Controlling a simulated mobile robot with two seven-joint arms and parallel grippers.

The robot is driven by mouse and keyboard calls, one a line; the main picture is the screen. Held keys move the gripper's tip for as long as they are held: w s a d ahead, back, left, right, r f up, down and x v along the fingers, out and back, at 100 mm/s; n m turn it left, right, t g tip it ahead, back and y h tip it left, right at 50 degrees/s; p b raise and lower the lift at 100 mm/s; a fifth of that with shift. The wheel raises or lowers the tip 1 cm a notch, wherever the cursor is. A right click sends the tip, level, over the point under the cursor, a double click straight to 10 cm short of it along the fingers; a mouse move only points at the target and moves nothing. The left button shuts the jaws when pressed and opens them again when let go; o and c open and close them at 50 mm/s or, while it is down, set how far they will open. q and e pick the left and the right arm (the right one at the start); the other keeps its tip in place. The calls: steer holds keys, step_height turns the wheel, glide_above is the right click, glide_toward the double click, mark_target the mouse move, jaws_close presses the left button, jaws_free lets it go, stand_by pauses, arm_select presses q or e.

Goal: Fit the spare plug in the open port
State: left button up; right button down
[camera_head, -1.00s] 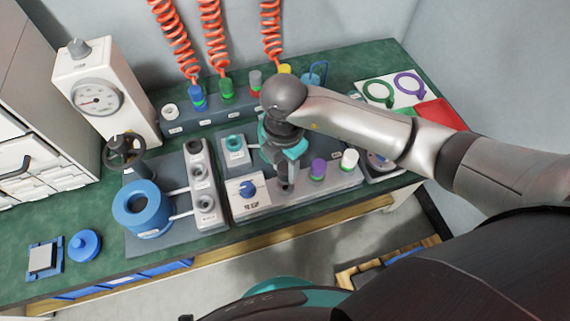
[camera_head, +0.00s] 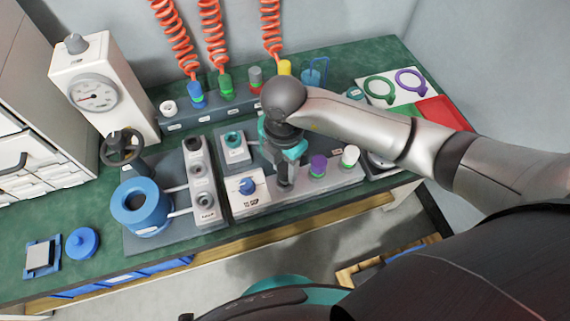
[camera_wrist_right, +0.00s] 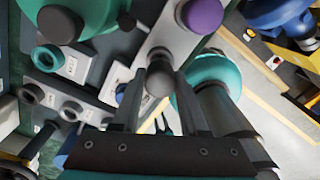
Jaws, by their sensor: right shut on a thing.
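My right gripper (camera_head: 285,182) points down over the front grey block (camera_head: 328,183), left of a purple plug (camera_head: 318,166) and a white plug (camera_head: 350,156). In the wrist view its two fingers (camera_wrist_right: 158,92) are shut on a dark grey, round-topped plug (camera_wrist_right: 159,76). I cannot tell whether that plug is still seated in the block. The purple plug is just beyond it (camera_wrist_right: 202,14). To the left, a block (camera_head: 213,215) carries a row of round ports; the front one (camera_head: 205,201) and middle one (camera_head: 200,171) show dark centres. My left gripper is not in view.
A blue ring-shaped vessel (camera_head: 140,204) and a handwheel (camera_head: 122,147) stand on the left. A knob box (camera_head: 247,187) is close beside my gripper. Capped connectors (camera_head: 226,83) line the back rack, below orange coiled hoses (camera_head: 212,45). A gauge box (camera_head: 92,93) stands back left.

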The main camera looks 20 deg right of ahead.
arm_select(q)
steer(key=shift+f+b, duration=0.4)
arm_select(e)
steer(key=shift+f, duration=0.7)
steer(key=shift+c, duration=1.8)
jaws_free()
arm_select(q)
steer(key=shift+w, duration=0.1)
arm_select(e)
step_height(320, 180, up, 7)
steer(key=p, duration=0.2)
steer(key=shift+f+p, duration=0.1)
steer(key=shift+p, duration=0.25)
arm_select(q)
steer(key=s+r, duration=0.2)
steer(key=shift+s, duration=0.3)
arm_select(e)
steer(key=shift+r, duration=0.4)
steer(key=shift+a, duration=0.1)
